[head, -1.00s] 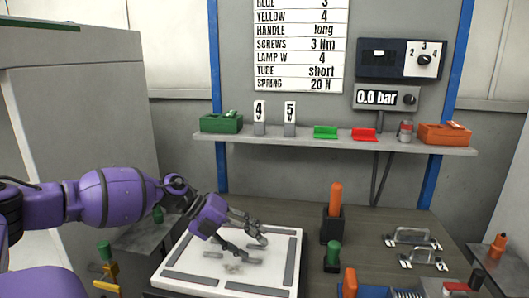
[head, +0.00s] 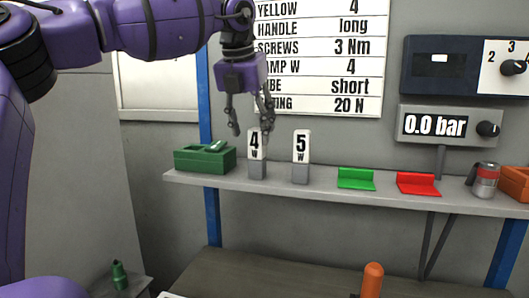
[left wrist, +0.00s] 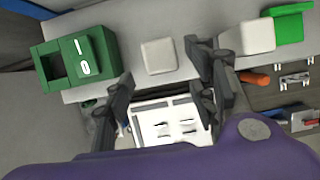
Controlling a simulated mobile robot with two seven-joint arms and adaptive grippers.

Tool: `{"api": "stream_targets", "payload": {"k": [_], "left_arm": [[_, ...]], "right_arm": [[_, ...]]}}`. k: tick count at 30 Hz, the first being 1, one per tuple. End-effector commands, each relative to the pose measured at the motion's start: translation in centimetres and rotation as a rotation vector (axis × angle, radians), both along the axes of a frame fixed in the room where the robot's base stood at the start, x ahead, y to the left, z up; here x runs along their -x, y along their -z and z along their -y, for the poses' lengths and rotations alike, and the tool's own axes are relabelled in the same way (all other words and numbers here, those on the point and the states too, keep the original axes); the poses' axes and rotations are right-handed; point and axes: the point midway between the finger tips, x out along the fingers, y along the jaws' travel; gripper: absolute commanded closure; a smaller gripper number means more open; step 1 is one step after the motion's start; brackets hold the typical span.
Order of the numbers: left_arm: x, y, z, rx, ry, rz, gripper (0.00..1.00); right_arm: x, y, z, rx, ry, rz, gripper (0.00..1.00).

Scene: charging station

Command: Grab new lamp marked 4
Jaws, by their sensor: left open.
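The lamp marked 4 (head: 257,168) stands upright on the shelf, a white plate with "4 W" above a grey base. From above, it is the white square top (left wrist: 159,56) in the left wrist view. My left gripper (head: 252,128) is open and points down, its fingertips just above and near the top of lamp 4, one finger partly overlapping it. In the left wrist view its fingers (left wrist: 165,95) are spread apart with nothing between them in their grip. My right gripper is not in view.
The lamp marked 5 (head: 301,160) stands to the right on the shelf (head: 325,191). A green box (head: 190,160) sits left of lamp 4. Green (head: 356,180) and red (head: 417,185) holders and a can (head: 485,180) stand farther right. The sign board (head: 330,60) hangs behind.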

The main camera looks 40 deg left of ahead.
Motion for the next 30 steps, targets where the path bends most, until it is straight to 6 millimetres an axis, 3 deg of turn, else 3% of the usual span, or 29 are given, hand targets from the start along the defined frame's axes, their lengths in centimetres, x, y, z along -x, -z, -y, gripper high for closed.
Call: {"api": "stream_targets", "payload": {"k": [5, 19, 29, 30], "left_arm": [[-0.1, 0.2, -0.2, -0.019, -0.007, -0.001, 0.48], [-2.5, 5.8, -0.8, -0.018, -0.007, -0.002, 0.48], [-2.8, 6.4, -0.9, -0.019, -0.006, 0.001, 0.48], [-2.8, 6.4, -0.9, -0.019, -0.006, 0.001, 0.54]], "right_arm": [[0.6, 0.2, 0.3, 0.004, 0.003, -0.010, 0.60], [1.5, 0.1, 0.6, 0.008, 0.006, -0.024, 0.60], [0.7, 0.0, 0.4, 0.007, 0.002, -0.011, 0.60], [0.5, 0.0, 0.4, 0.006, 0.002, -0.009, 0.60]]}}
